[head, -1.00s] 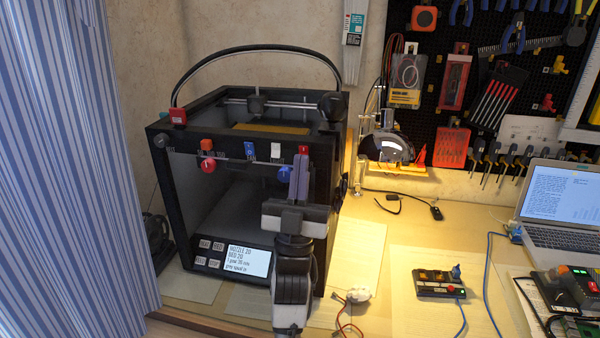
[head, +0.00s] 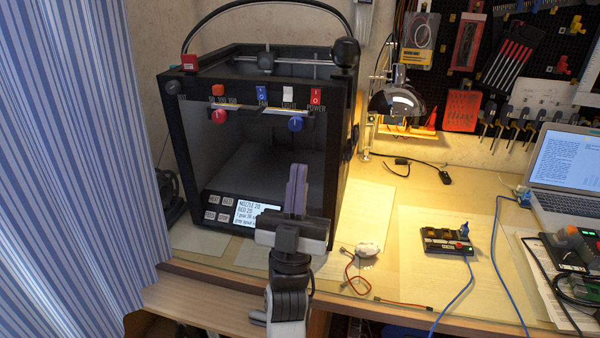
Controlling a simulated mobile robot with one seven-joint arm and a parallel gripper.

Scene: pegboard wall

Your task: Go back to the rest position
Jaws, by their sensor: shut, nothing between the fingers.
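My gripper (head: 297,188) is in the lower middle of the head view, in front of the black 3D printer. Its two purple-grey fingers point up and are shut together, with nothing seen between them. The arm comes up from the bottom edge of the view. The printer (head: 342,150) stands on the table, with knobs and switches along its top front edge and a lit screen (head: 259,212) low on its front. My gripper hides part of the printer's lower right front and the right part of the screen.
The wooden table (head: 400,290) has a control box (head: 447,242), a white device with wires (head: 367,249) and a laptop (head: 560,175). A lamp (head: 397,99) stands by the pegboard (head: 470,80). A striped curtain (head: 70,170) is at left. A lower wooden shelf (head: 200,300) shows below the table edge.

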